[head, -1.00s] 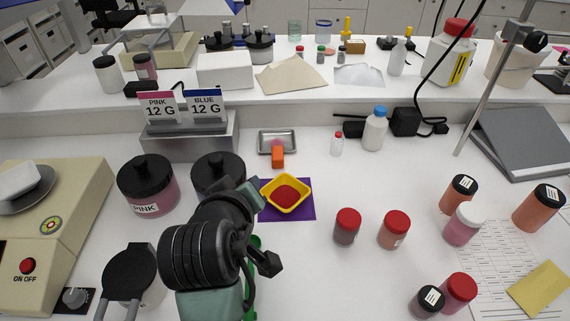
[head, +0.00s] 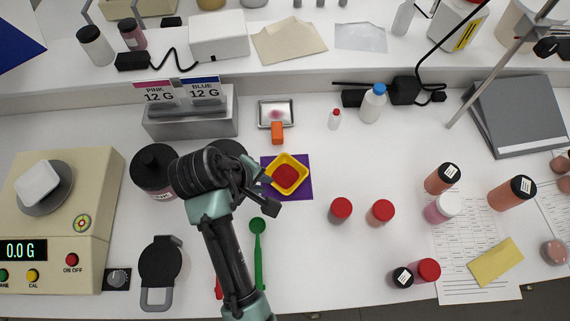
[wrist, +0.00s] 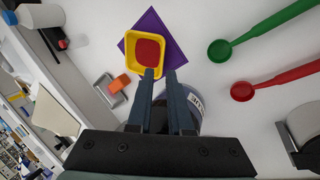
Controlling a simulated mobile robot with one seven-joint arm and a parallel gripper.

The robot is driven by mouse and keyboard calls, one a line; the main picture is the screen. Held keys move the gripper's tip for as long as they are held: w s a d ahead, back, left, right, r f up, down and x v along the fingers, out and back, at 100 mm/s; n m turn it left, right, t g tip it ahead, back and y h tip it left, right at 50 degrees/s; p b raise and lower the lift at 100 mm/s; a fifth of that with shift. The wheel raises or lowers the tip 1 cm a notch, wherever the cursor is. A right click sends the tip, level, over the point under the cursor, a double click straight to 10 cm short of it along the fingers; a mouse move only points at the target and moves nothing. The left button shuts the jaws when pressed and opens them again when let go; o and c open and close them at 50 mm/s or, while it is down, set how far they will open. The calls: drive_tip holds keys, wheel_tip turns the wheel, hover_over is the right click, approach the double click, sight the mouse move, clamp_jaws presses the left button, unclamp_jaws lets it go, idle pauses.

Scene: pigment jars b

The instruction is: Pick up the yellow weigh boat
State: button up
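The yellow weigh boat (head: 289,190), holding red powder (head: 285,174), sits on a purple square (head: 304,192) on the bench. In the wrist view the boat (wrist: 131,60) is just beyond my fingertips, left of centre. My gripper (wrist: 161,72) is open, with a narrow gap between its two dark fingers. The left fingertip overlaps the boat's near edge in the picture; I cannot tell whether it touches.
A black-lidded jar (head: 228,149) stands close behind my wrist, partly hidden. An orange-handled metal scoop (head: 277,133) lies behind the boat. A green spoon (head: 258,250) lies in front. Two red-capped jars (head: 340,209) (head: 380,212) stand to the right. A scale (head: 90,230) is at left.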

hover_over(276, 186)
drive_tip(key=s+a, duration=0.1)
drive_tip(key=s, duration=0.1)
wheel_tip(276, 186, down, 5)
drive_tip(key=shift+a, duration=0.15)
drive_tip(key=shift+a+p+x, duration=0.15)
drive_tip(key=shift+p+x, duration=0.15)
drive_tip(key=shift+x, duration=0.95)
drive_tip(key=shift+a+p+x, duration=0.15)
drive_tip(key=shift+p+x, duration=0.15)
drive_tip(key=shift+x, duration=0.95)
drive_tip(key=shift+w+f, duration=0.1)
clamp_jaws()
